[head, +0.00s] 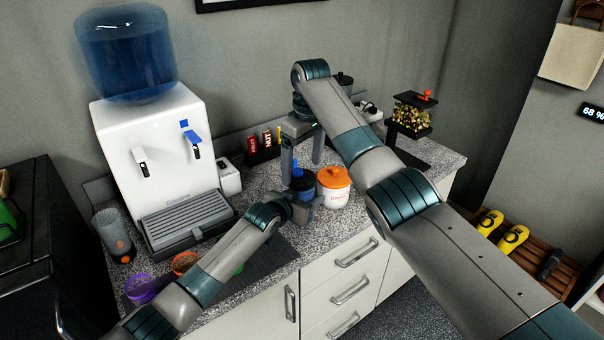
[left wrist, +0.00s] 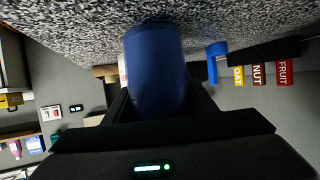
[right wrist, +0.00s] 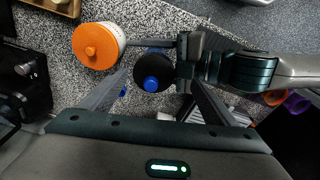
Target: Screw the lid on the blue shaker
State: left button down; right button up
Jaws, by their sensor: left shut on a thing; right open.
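The blue shaker (head: 307,187) stands on the speckled counter, left of an orange-lidded white tub. My left gripper (head: 303,200) is shut on it from the side; the left wrist view shows its blue body (left wrist: 157,70) between the fingers. A black lid (right wrist: 148,70) with a blue cap (right wrist: 152,84) shows from above in the right wrist view, over the shaker; whether it is threaded on cannot be told. My right gripper (head: 302,166) is open and points down from above, its fingers on either side of the lid, apart from it.
The orange-lidded tub (head: 334,188) stands close on the right. Bar boxes (head: 264,145) and a water dispenser (head: 150,160) stand behind and left. Purple (head: 141,288) and orange (head: 184,262) cups sit in front left. A topped dispenser (head: 411,118) stands at the back right.

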pick_arm(q)
jog(key=shift+s+a+f, duration=0.1)
jog(key=shift+f, duration=0.05)
pick_arm(e)
notch_tip(320, 180, up, 7)
jog(key=shift+d+r+t, duration=0.2)
jog(key=shift+d+t, duration=0.1)
jog(key=shift+d, duration=0.05)
jog(key=shift+s, duration=0.1)
pick_arm(q)
jog(key=c, duration=0.7)
grip_release()
jog(key=shift+s+a, duration=0.1)
jog(key=shift+s, duration=0.1)
pick_arm(e)
jog(key=shift+f, duration=0.1)
pick_arm(q)
jog(key=b+v, duration=0.3)
jog(key=v, duration=1.4)
pick_arm(e)
notch_tip(320, 180, down, 3)
jog(key=shift+r, duration=0.1)
pick_arm(q)
jog(key=shift+w, duration=0.1)
